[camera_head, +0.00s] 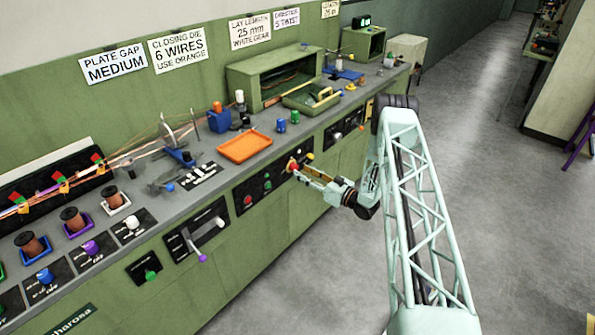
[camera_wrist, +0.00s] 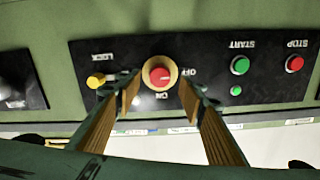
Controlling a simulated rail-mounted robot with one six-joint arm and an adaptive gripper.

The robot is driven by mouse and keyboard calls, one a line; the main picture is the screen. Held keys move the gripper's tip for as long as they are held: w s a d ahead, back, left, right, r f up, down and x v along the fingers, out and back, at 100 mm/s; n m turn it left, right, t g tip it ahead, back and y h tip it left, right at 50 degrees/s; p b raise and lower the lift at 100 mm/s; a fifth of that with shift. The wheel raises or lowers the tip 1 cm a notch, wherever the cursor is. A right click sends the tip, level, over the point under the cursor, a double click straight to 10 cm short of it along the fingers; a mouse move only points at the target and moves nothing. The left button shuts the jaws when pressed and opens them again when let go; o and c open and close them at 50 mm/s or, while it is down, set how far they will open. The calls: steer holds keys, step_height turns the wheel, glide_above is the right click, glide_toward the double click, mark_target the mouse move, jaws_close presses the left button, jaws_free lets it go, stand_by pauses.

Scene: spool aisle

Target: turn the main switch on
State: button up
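The main switch is a red round knob in a tan ring (camera_wrist: 160,75) on a black panel, with the words OFF and ON beside it, upside down in the wrist view. In the head view the red knob (camera_head: 292,164) is on the green cabinet's front. My gripper (camera_wrist: 160,82) is open, one wooden-faced finger on each side of the knob. I cannot tell whether either finger touches it. In the head view my gripper (camera_head: 302,173) reaches the panel from the right. The knob's pointer is too small to read.
A yellow LOCK knob (camera_wrist: 96,81) sits close beside the switch. Green START (camera_wrist: 239,65) and red STOP (camera_wrist: 294,63) buttons share the panel. An orange tray (camera_head: 244,147) lies on the counter above. The floor (camera_head: 505,210) to the right is clear.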

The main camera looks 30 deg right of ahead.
mark_target(296, 168)
steer(key=shift+x, duration=1.9)
steer(key=shift+c, duration=0.9)
steer(key=c, duration=0.7)
